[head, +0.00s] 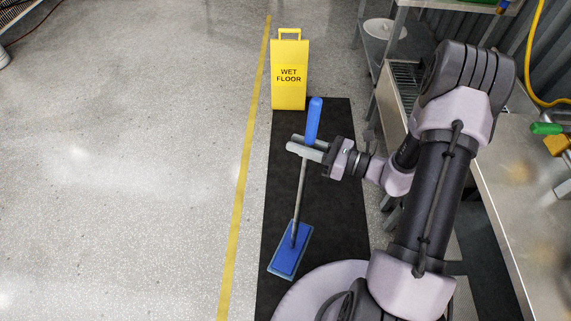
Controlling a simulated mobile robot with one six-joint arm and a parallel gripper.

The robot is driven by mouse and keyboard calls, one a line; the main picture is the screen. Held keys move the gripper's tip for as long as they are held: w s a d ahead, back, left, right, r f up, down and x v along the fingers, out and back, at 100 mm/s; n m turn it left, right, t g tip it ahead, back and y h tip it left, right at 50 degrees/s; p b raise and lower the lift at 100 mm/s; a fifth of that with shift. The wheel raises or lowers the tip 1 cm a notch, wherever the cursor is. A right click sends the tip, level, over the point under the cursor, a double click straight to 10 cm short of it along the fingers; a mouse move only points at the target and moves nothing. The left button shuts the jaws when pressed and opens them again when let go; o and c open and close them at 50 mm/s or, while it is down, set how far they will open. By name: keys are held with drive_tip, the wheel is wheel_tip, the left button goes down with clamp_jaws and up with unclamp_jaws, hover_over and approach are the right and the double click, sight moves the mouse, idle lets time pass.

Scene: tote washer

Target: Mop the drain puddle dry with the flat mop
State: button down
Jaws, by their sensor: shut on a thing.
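The flat mop has a blue grip (314,120), a thin grey pole and a flat blue head (291,251). My gripper (303,149) is shut on the mop just below the blue grip. The pole leans slightly, with its top to the right. The mop head is over the black mat (337,215), near its left edge; I cannot tell if it touches the mat. No drain or puddle can be made out in this view; part of the floor is hidden by my arm and base.
A yellow wet floor sign (289,75) stands at the mat's far end. A yellow floor line (243,175) runs along the mat's left. A steel bench (525,190) and a shelf with a white bowl (384,31) are on the right. The left floor is clear.

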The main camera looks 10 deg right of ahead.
sight(306, 130)
drive_tip(key=shift+r, duration=0.15)
idle(0.3)
wheel_tip(306, 130, up, 6)
drive_tip(key=p, duration=0.4)
drive_tip(key=shift+p, duration=0.4)
drive_tip(key=shift+w, duration=0.1)
